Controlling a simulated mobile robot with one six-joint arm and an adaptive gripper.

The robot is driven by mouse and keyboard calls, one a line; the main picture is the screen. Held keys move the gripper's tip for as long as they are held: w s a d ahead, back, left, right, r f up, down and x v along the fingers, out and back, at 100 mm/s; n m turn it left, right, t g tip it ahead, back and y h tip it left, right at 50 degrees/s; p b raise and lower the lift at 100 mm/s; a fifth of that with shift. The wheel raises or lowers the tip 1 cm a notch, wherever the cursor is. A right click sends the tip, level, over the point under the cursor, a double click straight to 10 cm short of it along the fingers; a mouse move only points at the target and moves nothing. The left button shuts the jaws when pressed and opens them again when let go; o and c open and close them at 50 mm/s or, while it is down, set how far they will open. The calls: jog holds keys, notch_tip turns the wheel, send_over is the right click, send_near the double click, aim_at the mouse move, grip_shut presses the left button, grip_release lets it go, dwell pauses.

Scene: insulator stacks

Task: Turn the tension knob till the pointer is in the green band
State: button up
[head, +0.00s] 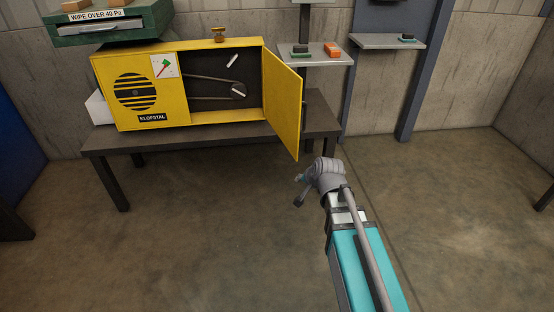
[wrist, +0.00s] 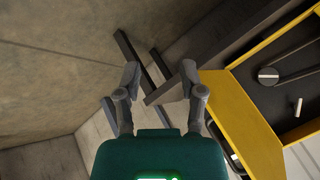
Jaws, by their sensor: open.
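A yellow cabinet (head: 218,62) stands on a dark bench with its right-hand door open. A white gauge card (head: 164,66) with red and green marks is on its front; its pointer reading is too small to tell. Inside, a belt runs to a dark round part with a white bar (head: 238,91), also in the wrist view (wrist: 268,76). A white handle-like piece (head: 231,61) sits above it. A brass knob (head: 219,34) stands on top; which part is the tension knob is not clear. My gripper (wrist: 160,70) is open and empty, in front of the bench, apart from the cabinet.
The open yellow door (head: 283,103) juts toward me between my gripper and the cabinet's opening. The bench (head: 210,136) has a narrow bare front strip. A green box (head: 110,27) sits at upper left. Wall shelves (head: 317,60) hold small blocks. The floor around my arm is clear.

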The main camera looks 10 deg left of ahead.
jog(key=s+d+f+n+g+h+p, duration=0.1)
jog(key=s+d+g, duration=0.5)
jog(key=s+d, duration=0.8)
jog(key=d+f+n+h, duration=0.1)
jog(key=d+n+h, duration=0.1)
jog(key=n, duration=0.1)
jog(key=shift+s+f+h, duration=0.15)
jog(key=shift+s+h, duration=0.05)
jog(key=shift+h, duration=0.1)
